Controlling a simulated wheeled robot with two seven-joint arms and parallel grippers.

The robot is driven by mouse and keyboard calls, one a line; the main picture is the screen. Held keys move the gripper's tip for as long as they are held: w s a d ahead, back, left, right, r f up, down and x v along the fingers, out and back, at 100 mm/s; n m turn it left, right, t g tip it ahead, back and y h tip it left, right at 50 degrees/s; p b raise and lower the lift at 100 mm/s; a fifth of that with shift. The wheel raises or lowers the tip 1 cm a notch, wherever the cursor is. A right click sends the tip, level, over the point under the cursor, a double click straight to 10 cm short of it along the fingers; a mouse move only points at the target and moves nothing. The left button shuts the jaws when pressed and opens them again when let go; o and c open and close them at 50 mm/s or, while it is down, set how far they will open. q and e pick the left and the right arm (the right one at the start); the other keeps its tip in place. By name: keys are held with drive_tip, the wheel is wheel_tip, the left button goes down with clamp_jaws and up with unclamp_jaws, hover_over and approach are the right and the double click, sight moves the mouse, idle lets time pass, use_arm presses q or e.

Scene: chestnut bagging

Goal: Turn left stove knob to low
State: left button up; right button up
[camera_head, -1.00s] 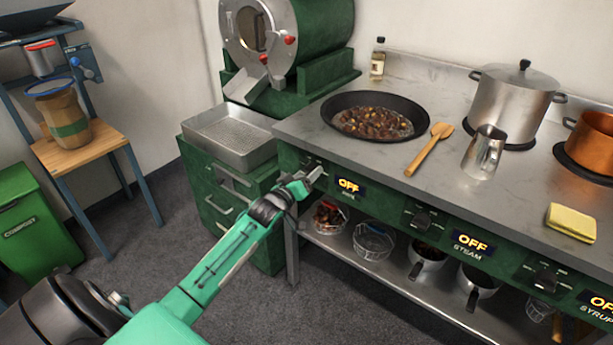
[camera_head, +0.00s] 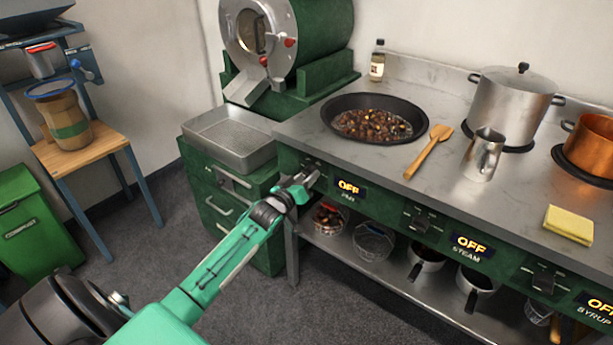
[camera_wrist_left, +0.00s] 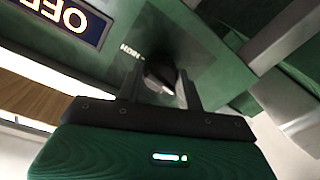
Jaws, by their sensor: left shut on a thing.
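The left stove knob shows in the left wrist view as a dark round knob (camera_wrist_left: 160,74) on the green front panel, between the two fingers of my left gripper (camera_wrist_left: 160,88). My left gripper (camera_head: 312,176) is at the left end of the stove front in the head view and is shut on the knob; there the gripper hides the knob. My right gripper is not in view.
A black pan of chestnuts (camera_head: 372,118) sits on the counter above the knob. A middle knob (camera_head: 421,221) and a right knob (camera_head: 543,281) are on the same panel. A steel tray (camera_head: 230,138) stands left of the stove. A lower shelf (camera_head: 345,249) holds baskets and pans.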

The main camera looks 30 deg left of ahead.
use_arm(q)
drive_tip(key=shift+a+m+t+h+p, duration=0.15)
drive_tip(key=shift+m+p, duration=0.55)
drive_tip(key=shift+m, duration=1.9)
drive_tip(key=shift+d+m+t+h+p, duration=0.15)
drive_tip(key=shift+m+p, duration=0.55)
drive_tip(key=shift+m, duration=1.9)
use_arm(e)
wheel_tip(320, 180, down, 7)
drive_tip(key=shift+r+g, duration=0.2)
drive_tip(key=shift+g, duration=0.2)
use_arm(q)
drive_tip(key=shift+a, duration=0.1)
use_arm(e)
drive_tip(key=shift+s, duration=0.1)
use_arm(q)
drive_tip(key=shift+f, duration=0.1)
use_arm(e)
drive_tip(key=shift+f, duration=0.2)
use_arm(q)
drive_tip(key=o, duration=1)
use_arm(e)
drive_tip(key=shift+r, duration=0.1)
